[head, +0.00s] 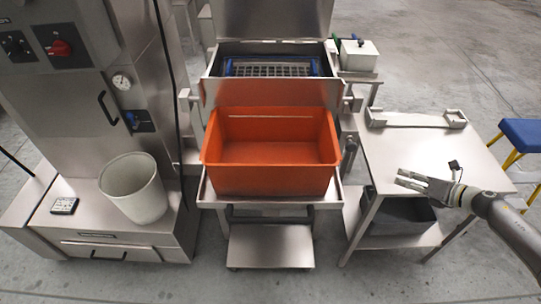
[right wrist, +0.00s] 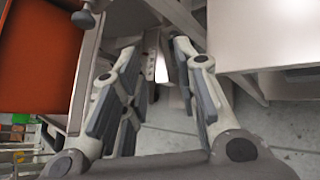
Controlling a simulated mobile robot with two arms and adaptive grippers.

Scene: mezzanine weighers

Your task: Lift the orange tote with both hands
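The orange tote (head: 270,177) stands upright and open on a steel stand in the middle of the head view. It looks empty. Part of the tote's orange wall (right wrist: 38,60) also shows at the upper left of the right wrist view. My right gripper (head: 400,180) is to the right of the tote, over the right-hand steel table and clear of the tote. In the right wrist view its two fingers (right wrist: 155,75) are apart with nothing held between them. My left gripper is in neither view.
The steel stand (head: 270,214) carries the tote. A steel machine with a blue-framed grate (head: 272,68) is behind it. A grey bin (head: 134,188) and a small keypad (head: 64,205) are at left. The right-hand steel table (head: 413,150) has a bracket (head: 415,119) at its back. Free floor lies in front.

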